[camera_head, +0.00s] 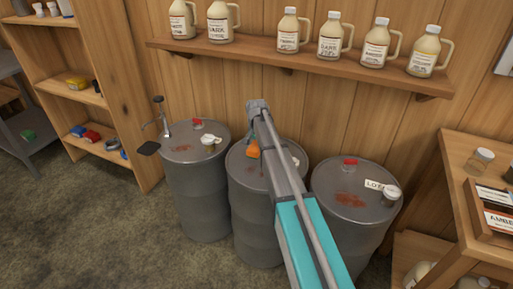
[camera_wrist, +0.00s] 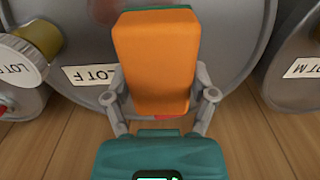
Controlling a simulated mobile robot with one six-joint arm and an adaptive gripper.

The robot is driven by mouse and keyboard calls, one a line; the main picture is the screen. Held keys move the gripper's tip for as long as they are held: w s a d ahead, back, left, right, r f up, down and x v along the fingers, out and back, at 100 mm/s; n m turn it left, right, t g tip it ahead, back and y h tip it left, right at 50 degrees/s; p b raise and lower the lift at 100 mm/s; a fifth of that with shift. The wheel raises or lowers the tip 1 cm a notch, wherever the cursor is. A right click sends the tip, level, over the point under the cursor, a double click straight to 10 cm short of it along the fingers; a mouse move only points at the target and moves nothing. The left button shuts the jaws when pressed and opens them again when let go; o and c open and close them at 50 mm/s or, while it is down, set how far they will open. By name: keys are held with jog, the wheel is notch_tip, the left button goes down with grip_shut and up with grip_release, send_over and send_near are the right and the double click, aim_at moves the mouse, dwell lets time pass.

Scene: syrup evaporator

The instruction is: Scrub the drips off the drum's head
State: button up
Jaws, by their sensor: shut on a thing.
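My gripper (camera_wrist: 160,92) is shut on an orange block (camera_wrist: 155,55) with a teal edge, which looks like a sponge or scrubber. In the head view the orange block (camera_head: 252,149) is over the middle drum's grey head (camera_head: 238,162); whether it touches cannot be told. My arm hides much of that head. In the wrist view a dark reddish drip patch (camera_wrist: 104,10) lies at the top edge, beside the block. A "LOT F" label (camera_wrist: 87,75) is on that drum head.
The left drum (camera_head: 195,185) and right drum (camera_head: 340,225) carry reddish stains, red caps and small jars. A shelf (camera_head: 300,60) of jugs runs above. A wooden stand (camera_head: 455,160) is at right.

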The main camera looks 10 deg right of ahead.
jog(key=shift+r+p, duration=0.85)
jog(key=shift+r, duration=0.2)
jog(key=s+b, duration=0.1)
jog(key=s, duration=0.8)
jog(key=shift+s+a+f, duration=0.25)
jog(key=shift+a+f, duration=0.2)
jog(key=shift+f, duration=0.1)
